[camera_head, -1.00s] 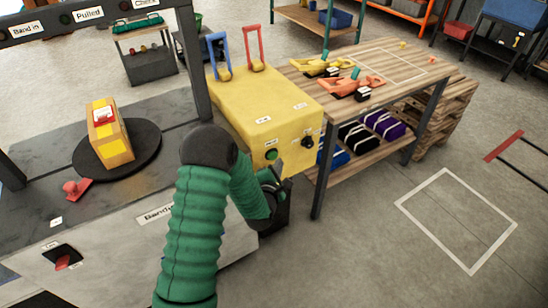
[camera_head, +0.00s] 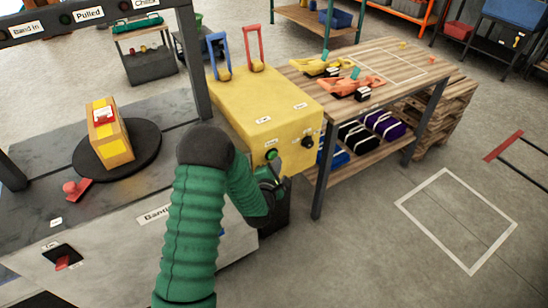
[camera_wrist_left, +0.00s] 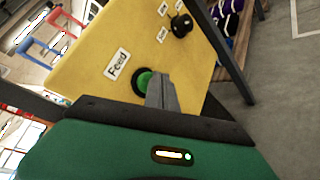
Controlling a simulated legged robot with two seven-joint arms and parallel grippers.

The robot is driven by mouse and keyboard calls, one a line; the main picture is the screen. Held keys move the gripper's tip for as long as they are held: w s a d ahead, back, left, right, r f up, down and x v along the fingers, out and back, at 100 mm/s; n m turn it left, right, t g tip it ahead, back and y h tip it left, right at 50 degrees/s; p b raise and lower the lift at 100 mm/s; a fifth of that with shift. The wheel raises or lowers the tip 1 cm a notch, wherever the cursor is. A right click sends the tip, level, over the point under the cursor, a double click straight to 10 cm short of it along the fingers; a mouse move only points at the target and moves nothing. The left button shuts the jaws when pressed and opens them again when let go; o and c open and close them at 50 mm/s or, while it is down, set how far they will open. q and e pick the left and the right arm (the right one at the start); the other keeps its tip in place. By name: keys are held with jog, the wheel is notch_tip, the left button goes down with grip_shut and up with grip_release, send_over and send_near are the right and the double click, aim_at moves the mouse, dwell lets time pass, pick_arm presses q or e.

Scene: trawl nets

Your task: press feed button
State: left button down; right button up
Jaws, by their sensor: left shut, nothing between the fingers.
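The green feed button (camera_head: 271,155) is on the front face of the yellow machine box (camera_head: 262,110). In the left wrist view the button (camera_wrist_left: 143,79) sits below the "Feed" label (camera_wrist_left: 118,64), and the fingers partly cover it. My left gripper (camera_head: 276,172) is shut and empty, with its tips at or very close to the button. I cannot tell whether they touch it or whether it is pushed in. A black knob (camera_wrist_left: 181,25) is on the same face. My right gripper is not in view.
A wooden table (camera_head: 385,65) with orange and yellow tools stands right of the machine. The floor at the right is open.

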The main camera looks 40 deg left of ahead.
pick_arm(q)
jog(key=shift+w+a, duration=0.2)
jog(key=shift+a, duration=0.3)
dwell(0.7)
jog(key=shift+d, duration=0.1)
jog(key=shift+s+d, duration=0.35)
jog(key=shift+d, duration=0.45)
jog(key=shift+d, duration=0.1)
jog(key=shift+s+d, duration=0.35)
jog(key=shift+d, duration=0.4)
jog(key=shift+s+d, duration=0.3)
jog(key=shift+d, duration=0.4)
jog(key=shift+s+d, duration=0.35)
jog(key=shift+d, duration=0.4)
